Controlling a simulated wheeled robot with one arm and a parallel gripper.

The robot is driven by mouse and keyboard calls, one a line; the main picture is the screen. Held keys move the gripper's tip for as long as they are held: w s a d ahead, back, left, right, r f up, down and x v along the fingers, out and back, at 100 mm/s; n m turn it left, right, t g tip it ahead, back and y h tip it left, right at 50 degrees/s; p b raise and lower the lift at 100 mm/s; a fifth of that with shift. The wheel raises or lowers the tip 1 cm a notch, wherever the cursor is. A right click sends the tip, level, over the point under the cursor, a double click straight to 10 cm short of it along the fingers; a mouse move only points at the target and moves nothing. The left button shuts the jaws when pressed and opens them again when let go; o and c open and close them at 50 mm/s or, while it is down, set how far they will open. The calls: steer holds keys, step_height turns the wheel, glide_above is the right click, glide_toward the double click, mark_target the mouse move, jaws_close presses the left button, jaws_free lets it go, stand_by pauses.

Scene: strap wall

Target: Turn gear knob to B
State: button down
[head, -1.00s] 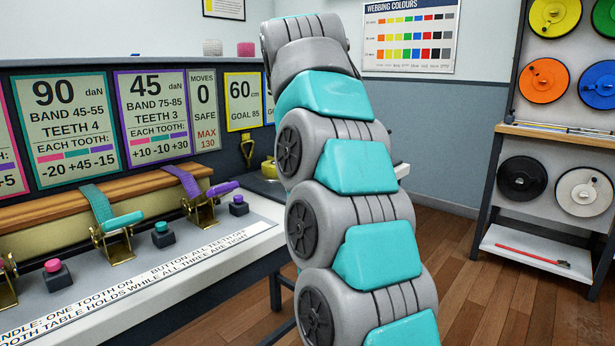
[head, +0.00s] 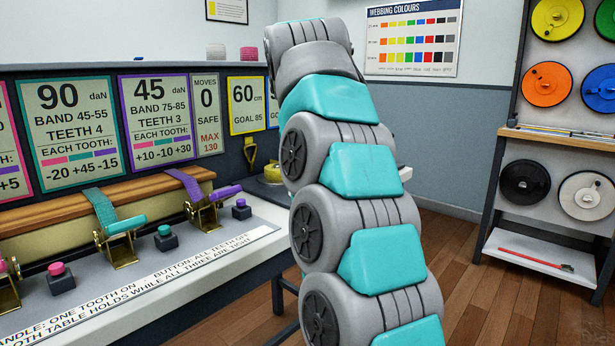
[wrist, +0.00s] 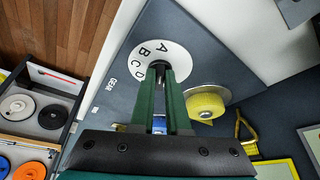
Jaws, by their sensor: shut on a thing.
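The white gear dial (wrist: 172,62) shows in the wrist view on a dark grey panel, with the letters A, B, C and D along its edge and the word GEAR beside it. My gripper (wrist: 160,70) reaches to the middle of the dial with its long green fingers close together. It is shut on the dark gear knob (wrist: 160,65), which is mostly hidden between the fingertips. I cannot tell which letter the knob points to. In the head view my arm hides the gripper and the dial.
In the head view, a bench with brass ratchets (head: 204,213) and push buttons (head: 166,239) stands left. A reel rack (head: 556,133) stands right, with open floor before it.

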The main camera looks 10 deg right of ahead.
steer(key=shift+n, duration=0.3)
steer(key=n+p, duration=0.1)
steer(key=n+y+p, duration=0.1)
steer(key=n+p, duration=0.1)
steer(key=shift+s+d+r, duration=0.1)
steer(key=shift+d+r, duration=0.1)
steer(key=shift+d, duration=0.1)
steer(key=shift+d+f+n+y+p, duration=0.1)
steer(key=shift+n+y+p, duration=0.35)
steer(key=shift+n, duration=0.55)
steer(key=shift+d+f+n+y+p, duration=0.1)
steer(key=shift+n+y+p, duration=0.35)
steer(key=shift+n, duration=0.55)
steer(key=c, duration=0.9)
jaws_free()
steer(key=shift+r, duration=0.1)
